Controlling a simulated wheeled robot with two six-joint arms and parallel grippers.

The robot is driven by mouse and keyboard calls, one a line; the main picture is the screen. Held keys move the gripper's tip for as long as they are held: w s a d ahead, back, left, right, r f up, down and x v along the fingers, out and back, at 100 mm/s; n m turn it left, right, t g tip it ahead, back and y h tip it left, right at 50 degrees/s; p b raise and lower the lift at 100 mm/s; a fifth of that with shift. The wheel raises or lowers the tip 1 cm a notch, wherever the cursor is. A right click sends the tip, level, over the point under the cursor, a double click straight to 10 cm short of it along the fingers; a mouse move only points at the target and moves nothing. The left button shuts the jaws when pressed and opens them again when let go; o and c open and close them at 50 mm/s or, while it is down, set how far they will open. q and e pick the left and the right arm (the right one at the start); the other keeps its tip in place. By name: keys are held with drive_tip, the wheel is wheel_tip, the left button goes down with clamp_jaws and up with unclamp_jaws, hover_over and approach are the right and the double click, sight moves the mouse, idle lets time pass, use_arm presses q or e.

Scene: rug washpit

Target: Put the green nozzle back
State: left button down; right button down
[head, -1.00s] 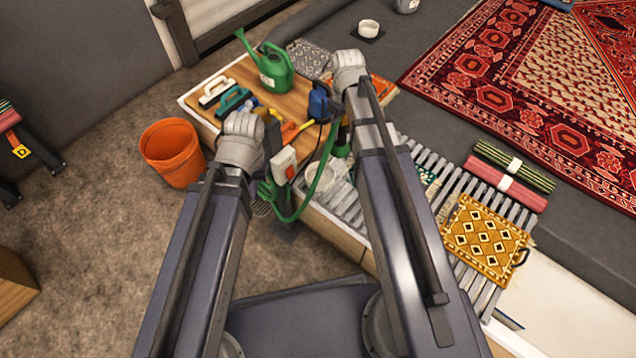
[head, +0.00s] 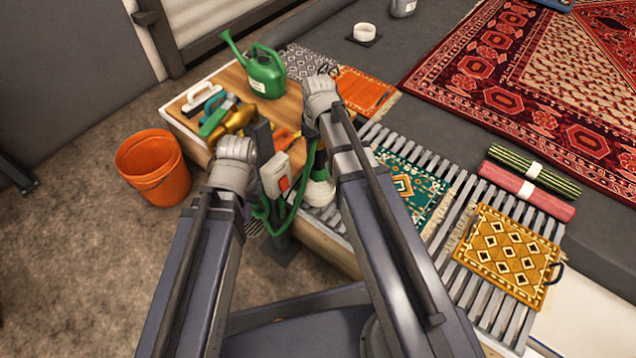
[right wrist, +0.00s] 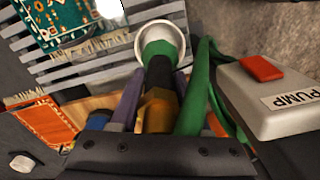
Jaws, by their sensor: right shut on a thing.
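My right gripper (right wrist: 158,100) is shut on the green nozzle, around its brass part (right wrist: 156,110). The green nozzle (right wrist: 160,50) has a black neck and a green collar, and points away from the gripper. A white round rim (right wrist: 176,32) frames its far end. I cannot tell whether the tip is inside it. In the head view the green nozzle (head: 320,173) hangs below my right gripper (head: 320,105), above the white part (head: 319,194). A green hose (head: 264,211) loops beside the post. My left gripper (head: 235,155) is beside the bench's brass piece (head: 238,118); its fingers are hidden.
A grey pump box (head: 272,176) with a red switch stands between my arms, close beside the nozzle. The bench holds a green watering can (head: 265,76) and brushes. An orange bucket (head: 152,168) stands at left. A slatted rack (head: 455,260) with small rugs lies at right.

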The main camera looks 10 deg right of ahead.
sight(319, 173)
drive_tip(key=shift+f+b, duration=4.45)
drive_tip(key=shift+f, duration=0.35)
drive_tip(key=shift+r, duration=0.15)
drive_tip(key=shift+c, duration=1.9)
unclamp_jaws()
wheel_tip(319, 173, up, 8)
drive_tip(key=p, duration=0.8)
drive_tip(key=shift+f, duration=0.2)
